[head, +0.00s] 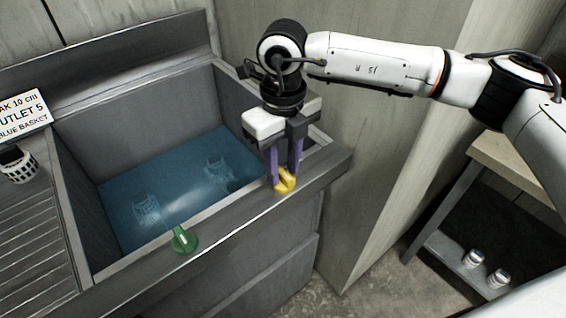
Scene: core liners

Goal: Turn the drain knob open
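A metal sink (68,185) holds blue water with basket-like shapes under the surface. A green knob (184,239) with a handle pointing up and left sits on the sink's front rim. A yellow knob (286,183) sits further right on the same rim. No label shows which knob is the drain's. My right gripper (283,178) points down at the yellow knob, its purple fingers on either side of it and partly hiding it. The fingers are apart by about the knob's width; whether they press on it I cannot tell. My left gripper is out of view.
A sign (22,114) reading "10 cm", "UTLET 5" and "BLUE BASKET" stands at the left, with a white slotted cup-like piece (18,166) on the ribbed drainboard (35,255). A wall corner stands right of the sink. A shelf (455,262) at right holds two small white cylinders.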

